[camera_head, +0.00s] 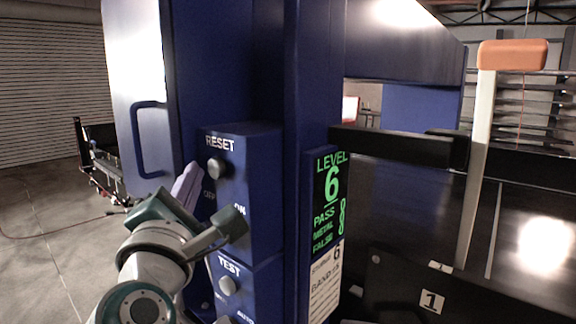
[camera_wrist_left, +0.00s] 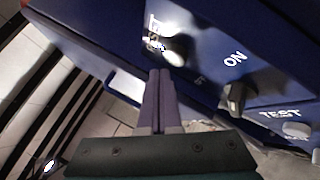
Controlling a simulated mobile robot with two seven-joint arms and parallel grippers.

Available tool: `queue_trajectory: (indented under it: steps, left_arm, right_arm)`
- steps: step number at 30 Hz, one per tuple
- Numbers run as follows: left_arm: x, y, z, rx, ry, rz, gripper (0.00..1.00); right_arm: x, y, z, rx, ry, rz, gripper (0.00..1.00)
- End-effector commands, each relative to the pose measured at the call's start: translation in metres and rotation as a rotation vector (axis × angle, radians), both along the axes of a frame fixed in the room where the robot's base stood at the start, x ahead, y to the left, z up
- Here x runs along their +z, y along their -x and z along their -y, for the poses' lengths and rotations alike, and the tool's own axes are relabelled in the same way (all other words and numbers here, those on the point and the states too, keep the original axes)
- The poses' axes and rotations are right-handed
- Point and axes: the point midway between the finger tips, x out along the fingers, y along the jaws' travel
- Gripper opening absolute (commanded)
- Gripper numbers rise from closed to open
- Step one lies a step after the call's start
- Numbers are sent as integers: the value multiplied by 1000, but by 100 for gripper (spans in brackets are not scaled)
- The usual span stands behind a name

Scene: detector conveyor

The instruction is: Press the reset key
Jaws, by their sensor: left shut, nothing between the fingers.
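The reset key (camera_head: 217,167) is a round grey button under the white RESET label on the blue control box (camera_head: 262,180). In the left wrist view the key (camera_wrist_left: 177,50) shows bright beside its glare-blurred label. My left gripper (camera_head: 194,168) comes up from below, its pale purple fingers shut together and empty. The fingertips are just left of the key in the head view. In the left wrist view the fingertips (camera_wrist_left: 160,73) point toward the key and lie just below it; whether they touch it I cannot tell. My right gripper is not in view.
Below the reset key are an OFF/ON switch (camera_wrist_left: 236,98), largely hidden by my arm in the head view, and a TEST button (camera_head: 228,286). A green display (camera_head: 330,200) stands to the right. A blue handle (camera_head: 148,140) is on the left panel.

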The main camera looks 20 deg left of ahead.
Motion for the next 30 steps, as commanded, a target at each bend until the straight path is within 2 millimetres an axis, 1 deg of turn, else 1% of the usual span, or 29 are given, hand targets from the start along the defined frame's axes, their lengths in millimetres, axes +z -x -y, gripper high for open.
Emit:
queue_trajectory:
  steps: [9, 15, 30]
  left_arm:
    - [1, 29, -12, 1, -3, -4, 0]
    - [0, 43, -18, 0, -1, -1, 0]
    - [0, 44, -18, 0, 0, 0, 0]
  right_arm:
    - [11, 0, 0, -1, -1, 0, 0]
    - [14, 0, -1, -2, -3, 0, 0]
    - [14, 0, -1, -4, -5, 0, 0]
